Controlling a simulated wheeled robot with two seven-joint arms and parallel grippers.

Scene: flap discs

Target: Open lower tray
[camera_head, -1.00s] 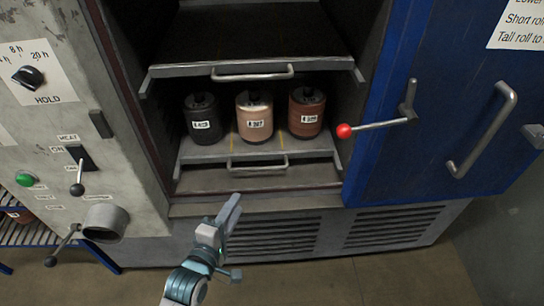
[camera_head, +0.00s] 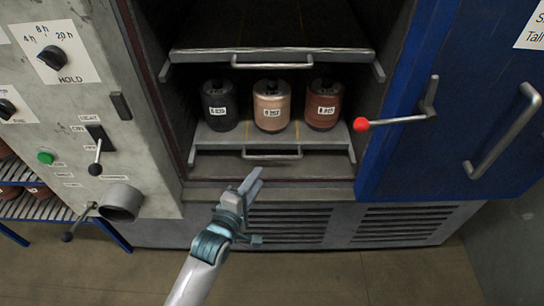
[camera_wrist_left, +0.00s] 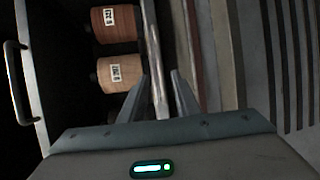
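The lower tray (camera_head: 225,143) is a grey shelf inside the open cabinet and bears three rolls. Its bar handle (camera_head: 272,156) runs along its front. My left gripper (camera_head: 252,184) is below and slightly left of that handle in the head view, apart from it in the picture. In the left wrist view my left gripper (camera_wrist_left: 158,95) is open, its two fingers spread. A pale bar along the tray front (camera_wrist_left: 155,65) runs down between the fingertips; whether it is the handle or the lip I cannot tell. My right gripper is in no view.
An upper tray (camera_head: 215,58) with its own handle (camera_head: 272,66) is above. The blue door (camera_head: 460,150) stands open at right with a red-knobbed lever (camera_head: 362,124). A control panel (camera_head: 60,110) is at left. A vent (camera_head: 290,225) lies below.

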